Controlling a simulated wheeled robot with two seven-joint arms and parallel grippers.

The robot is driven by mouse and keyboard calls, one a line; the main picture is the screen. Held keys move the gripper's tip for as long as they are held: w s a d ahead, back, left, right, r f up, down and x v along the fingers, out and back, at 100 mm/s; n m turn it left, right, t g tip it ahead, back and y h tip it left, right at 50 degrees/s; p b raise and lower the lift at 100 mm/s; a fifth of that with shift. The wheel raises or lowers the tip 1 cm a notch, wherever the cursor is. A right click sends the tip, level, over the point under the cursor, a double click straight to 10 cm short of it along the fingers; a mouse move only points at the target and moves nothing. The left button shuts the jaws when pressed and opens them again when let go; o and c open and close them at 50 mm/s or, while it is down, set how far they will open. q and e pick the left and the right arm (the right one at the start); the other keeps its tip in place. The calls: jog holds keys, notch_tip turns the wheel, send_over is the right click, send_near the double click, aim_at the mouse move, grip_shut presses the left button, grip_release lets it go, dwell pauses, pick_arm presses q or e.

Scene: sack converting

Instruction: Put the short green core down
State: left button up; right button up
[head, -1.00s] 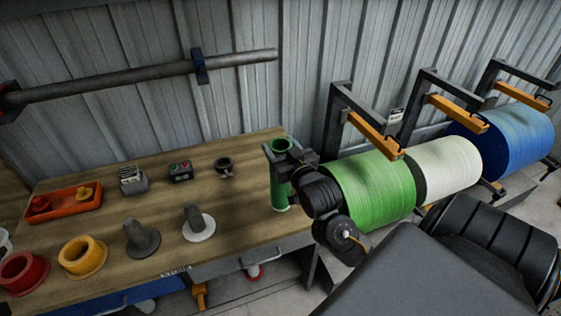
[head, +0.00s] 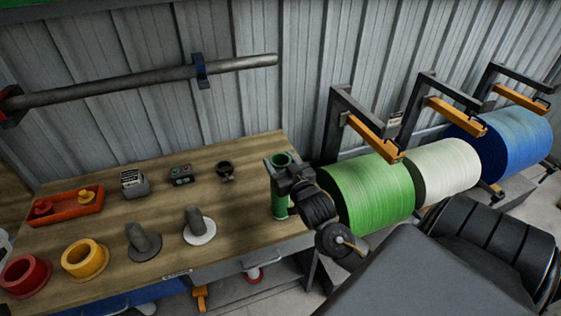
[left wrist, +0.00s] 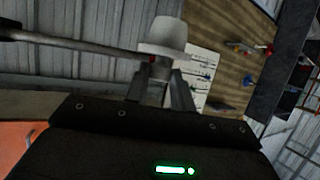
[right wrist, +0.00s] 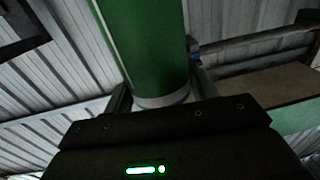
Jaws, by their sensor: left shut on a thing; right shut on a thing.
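The short green core (head: 280,200) is an upright hollow tube at the right end of the wooden bench (head: 130,265). My right gripper (head: 284,172) is shut on its upper part. I cannot tell whether its foot touches the bench top. In the right wrist view the green core (right wrist: 145,40) rises from between the fingers (right wrist: 160,95), with a pale band at its near end. My left gripper (left wrist: 160,88) is outside the head view; in the left wrist view it is shut on a pale flanged piece (left wrist: 165,40).
On the bench stand a red core (head: 25,275), a yellow core (head: 85,258), two grey plugs (head: 143,240) (head: 199,224), an orange tray (head: 68,213) and small devices (head: 181,175). A green roll (head: 370,190) hangs close right of my right gripper.

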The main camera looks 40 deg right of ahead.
jog(key=o, duration=1.5)
jog(key=shift+f, duration=0.1)
jog(key=shift+c, duration=0.2)
jog(key=shift+o, duration=0.6)
jog(key=shift+s, duration=0.1)
pick_arm(q)
notch_tip(320, 180, down, 2)
jog(key=shift+f+b, duration=0.25)
jog(key=shift+b, duration=0.95)
pick_arm(e)
jog(key=v, duration=1.2)
